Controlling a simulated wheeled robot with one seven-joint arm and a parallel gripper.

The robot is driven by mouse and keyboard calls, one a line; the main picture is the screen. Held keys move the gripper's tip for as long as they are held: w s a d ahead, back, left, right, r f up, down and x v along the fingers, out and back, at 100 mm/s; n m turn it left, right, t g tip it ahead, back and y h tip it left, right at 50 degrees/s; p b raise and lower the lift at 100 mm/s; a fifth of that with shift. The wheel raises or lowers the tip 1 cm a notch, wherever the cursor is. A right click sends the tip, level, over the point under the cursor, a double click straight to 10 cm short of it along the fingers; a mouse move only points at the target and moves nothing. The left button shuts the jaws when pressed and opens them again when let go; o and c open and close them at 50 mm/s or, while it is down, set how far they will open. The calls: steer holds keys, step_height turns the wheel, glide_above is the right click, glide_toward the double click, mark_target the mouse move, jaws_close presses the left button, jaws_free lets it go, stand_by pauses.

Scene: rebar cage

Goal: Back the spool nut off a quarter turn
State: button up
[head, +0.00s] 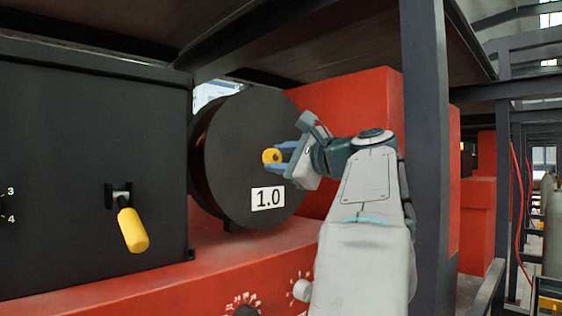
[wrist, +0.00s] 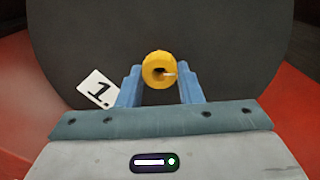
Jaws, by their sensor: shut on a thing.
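The yellow spool nut (head: 271,156) sits at the centre of a large black spool (head: 237,125) marked 1.0. My gripper (head: 282,155) reaches it from the right, in front of the spool face. In the wrist view the nut (wrist: 159,68) is a yellow ring with a dark hole and a thin pale pin inside. The two blue fingers of my gripper (wrist: 159,90) stand on either side of the nut and are shut on it. The spool face (wrist: 230,40) fills the background, and its white label (wrist: 98,89) appears tilted at the left.
A black cabinet (head: 90,190) with a yellow-handled lever (head: 132,229) stands left of the spool. A red machine body (head: 350,100) lies behind, and a red ledge with dials (head: 240,300) runs below. A dark upright post (head: 428,150) stands close to the right of my arm.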

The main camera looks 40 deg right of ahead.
steer(key=n+b, duration=0.2)
steer(key=n, duration=0.2)
steer(key=shift+f, duration=0.1)
steer(key=n+b, duration=0.1)
steer(key=n, duration=0.3)
steer(key=shift+n+b, duration=0.35)
steer(key=shift+n, duration=0.05)
steer(key=n+b, duration=0.1)
steer(key=n, duration=0.3)
steer(key=shift+n, duration=0.3)
steer(key=shift+n+b, duration=0.35)
steer(key=shift+n, duration=1.15)
steer(key=o, duration=1)
steer(key=shift+c, duration=0.2)
steer(key=shift+n, duration=0.3)
steer(key=shift+s, duration=0.1)
